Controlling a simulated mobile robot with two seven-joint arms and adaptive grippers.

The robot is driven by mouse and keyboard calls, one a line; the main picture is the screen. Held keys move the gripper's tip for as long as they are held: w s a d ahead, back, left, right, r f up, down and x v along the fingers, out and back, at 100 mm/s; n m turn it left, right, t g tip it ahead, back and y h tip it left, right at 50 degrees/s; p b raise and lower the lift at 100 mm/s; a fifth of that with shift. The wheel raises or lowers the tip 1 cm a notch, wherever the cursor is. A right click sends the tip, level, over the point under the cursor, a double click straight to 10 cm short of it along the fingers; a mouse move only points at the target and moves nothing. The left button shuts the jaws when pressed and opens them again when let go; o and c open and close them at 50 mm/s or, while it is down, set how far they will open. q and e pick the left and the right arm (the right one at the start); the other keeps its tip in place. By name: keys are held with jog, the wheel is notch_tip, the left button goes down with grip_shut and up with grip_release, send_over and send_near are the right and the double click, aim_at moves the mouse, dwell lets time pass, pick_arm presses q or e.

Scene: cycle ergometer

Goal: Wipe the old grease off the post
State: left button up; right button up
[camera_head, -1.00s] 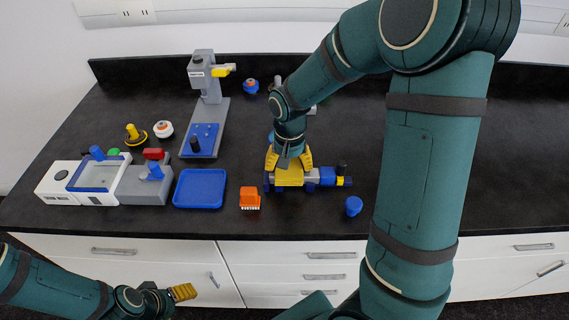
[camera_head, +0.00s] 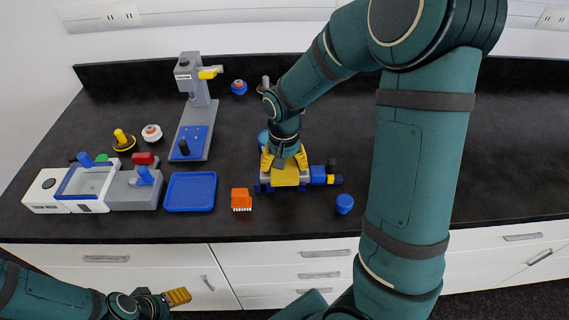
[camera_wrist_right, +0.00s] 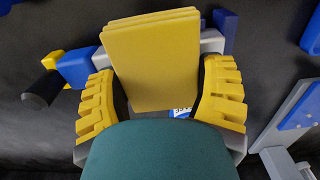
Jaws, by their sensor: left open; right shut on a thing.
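My right gripper (camera_head: 284,166) is shut on a yellow layered pad, perhaps a folded cloth (camera_wrist_right: 152,60), which also shows in the head view (camera_head: 285,178). The pad is over the middle of a low grey-and-blue assembly (camera_head: 318,174) lying lengthwise near the table's front. A grey bar (camera_wrist_right: 211,42) shows beside the pad in the wrist view. The pad hides the part under it, so I cannot tell contact or see any grease. Which part is the post is unclear. My left gripper (camera_head: 178,297) is open and empty, low in front of the drawers.
An orange brush (camera_head: 242,200) and a blue tray (camera_head: 190,192) lie left of the assembly. A blue knob (camera_head: 344,203) is to its right. A grey stand (camera_head: 197,110) and a white-grey machine (camera_head: 85,188) are further left. The table's right side looks clear.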

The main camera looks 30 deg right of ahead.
jog(key=shift+w+a, duration=0.3)
jog(key=shift+a, duration=0.25)
jog(key=shift+w+a, duration=0.3)
jog(key=shift+a, duration=0.25)
jog(key=shift+w+a, duration=0.4)
jog(key=shift+a, duration=0.2)
jog(key=shift+d, duration=0.1)
jog(key=shift+s+d, duration=0.25)
